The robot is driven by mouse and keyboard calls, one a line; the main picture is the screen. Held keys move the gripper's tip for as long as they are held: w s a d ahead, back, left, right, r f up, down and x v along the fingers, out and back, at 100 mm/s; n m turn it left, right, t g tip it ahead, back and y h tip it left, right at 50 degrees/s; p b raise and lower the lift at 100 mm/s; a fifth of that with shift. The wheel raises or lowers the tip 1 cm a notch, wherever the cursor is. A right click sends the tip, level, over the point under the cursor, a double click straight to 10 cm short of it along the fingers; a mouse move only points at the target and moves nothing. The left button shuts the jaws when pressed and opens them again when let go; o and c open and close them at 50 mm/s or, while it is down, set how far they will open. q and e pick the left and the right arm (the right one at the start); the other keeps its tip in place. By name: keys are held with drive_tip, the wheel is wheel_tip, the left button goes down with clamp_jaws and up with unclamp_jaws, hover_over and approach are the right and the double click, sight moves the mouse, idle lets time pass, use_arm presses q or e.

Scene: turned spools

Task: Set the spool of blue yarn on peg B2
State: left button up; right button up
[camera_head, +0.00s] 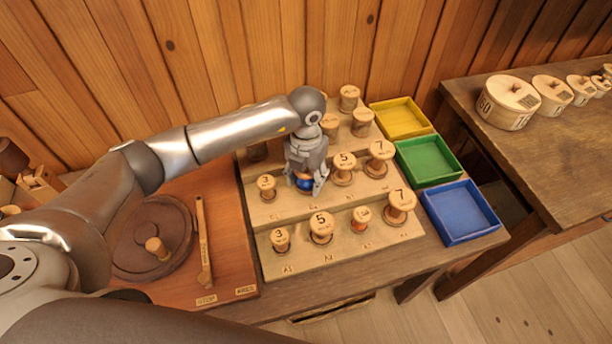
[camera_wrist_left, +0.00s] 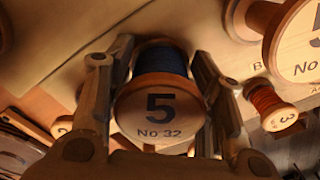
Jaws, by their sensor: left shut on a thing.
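The spool of blue yarn (camera_head: 304,185) is between the fingers of my left gripper (camera_head: 306,180), low over the second tier of the stepped peg rack (camera_head: 330,258). It stands between a spool marked 3 (camera_head: 266,187) and a spool marked 5 (camera_head: 344,168). In the left wrist view the blue yarn (camera_wrist_left: 162,60) shows behind a wooden end marked 5, No 32, with a finger of my left gripper (camera_wrist_left: 158,100) on each side. The gripper hides peg B2, so I cannot tell whether the spool is on it. My right gripper is not in view.
The front row holds several spools, one with orange yarn (camera_head: 361,217). Yellow (camera_head: 402,118), green (camera_head: 428,160) and blue (camera_head: 460,211) trays lie right of the rack. A round wooden disc with a knob (camera_head: 152,240) is at left. Another table (camera_head: 560,150) stands at right.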

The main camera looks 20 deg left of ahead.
use_arm(q)
drive_tip(key=shift+f, duration=0.4)
drive_tip(key=o, duration=0.7)
drive_tip(key=shift+r+p, duration=3.2)
drive_tip(key=shift+r, duration=2.4)
